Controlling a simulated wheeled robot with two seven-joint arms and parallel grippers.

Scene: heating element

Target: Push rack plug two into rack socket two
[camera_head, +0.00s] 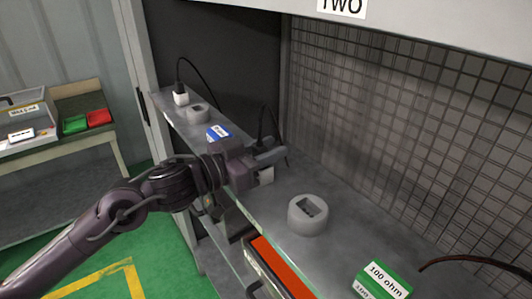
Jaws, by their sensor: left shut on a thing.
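My left gripper (268,160) reaches in from the left over the grey shelf. It is shut on a white plug (266,175), which looks to be rack plug two; a black cable rises from it. The gripper hides much of the plug. A round grey socket (308,216) with a rectangular opening stands on the shelf, nearer and to the right of the plug, below the sign TWO (341,6). The plug is apart from this socket, and its opening is empty. My right gripper is not in view.
Farther left on the shelf stand another white plug (181,98), another grey socket (197,114) and a blue labelled block (219,133). A green 100 ohm box (382,281) is at the near right. A mesh wall (420,130) backs the shelf. An orange-topped drawer (282,268) sits below its front edge.

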